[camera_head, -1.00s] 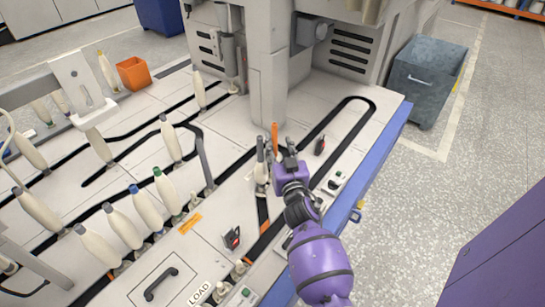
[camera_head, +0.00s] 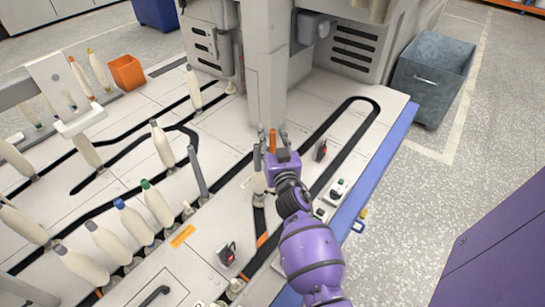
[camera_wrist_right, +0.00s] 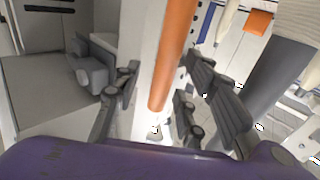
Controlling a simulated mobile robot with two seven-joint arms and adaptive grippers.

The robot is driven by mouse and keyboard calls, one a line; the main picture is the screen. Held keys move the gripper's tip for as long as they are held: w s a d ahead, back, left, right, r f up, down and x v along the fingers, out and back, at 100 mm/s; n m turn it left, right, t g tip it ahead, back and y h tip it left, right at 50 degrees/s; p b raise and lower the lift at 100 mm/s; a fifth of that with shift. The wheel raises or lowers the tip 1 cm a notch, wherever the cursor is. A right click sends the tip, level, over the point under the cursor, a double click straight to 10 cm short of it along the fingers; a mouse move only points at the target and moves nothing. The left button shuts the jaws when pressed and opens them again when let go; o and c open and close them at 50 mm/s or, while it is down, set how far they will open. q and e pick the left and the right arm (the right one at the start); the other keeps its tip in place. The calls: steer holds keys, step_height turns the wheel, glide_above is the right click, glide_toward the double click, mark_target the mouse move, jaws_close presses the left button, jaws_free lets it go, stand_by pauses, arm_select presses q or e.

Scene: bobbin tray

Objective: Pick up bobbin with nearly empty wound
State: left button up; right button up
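The nearly empty bobbin (camera_head: 272,139) is a bare-looking orange tube standing upright near the foot of the machine column. In the right wrist view the orange tube (camera_wrist_right: 172,60) rises between the fingers, with its lower end near the middle. My right gripper (camera_head: 270,150) is open, with one finger on each side of the tube. In the wrist view the right gripper (camera_wrist_right: 165,88) shows gaps between its fingers and the tube. My left gripper is not in view.
Several full cream bobbins (camera_head: 132,224) stand on the left of the white deck (camera_head: 225,160). A pale bobbin (camera_head: 259,186) stands just below the gripper. The grey column (camera_head: 266,95) is close behind. An orange box (camera_head: 127,72) and grey bin (camera_head: 430,80) stand farther off.

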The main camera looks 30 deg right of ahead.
steer(key=shift+s+a+r, duration=0.1)
steer(key=shift+c, duration=0.5)
steer(key=c, duration=0.9)
jaws_close()
steer(key=shift+r, duration=0.1)
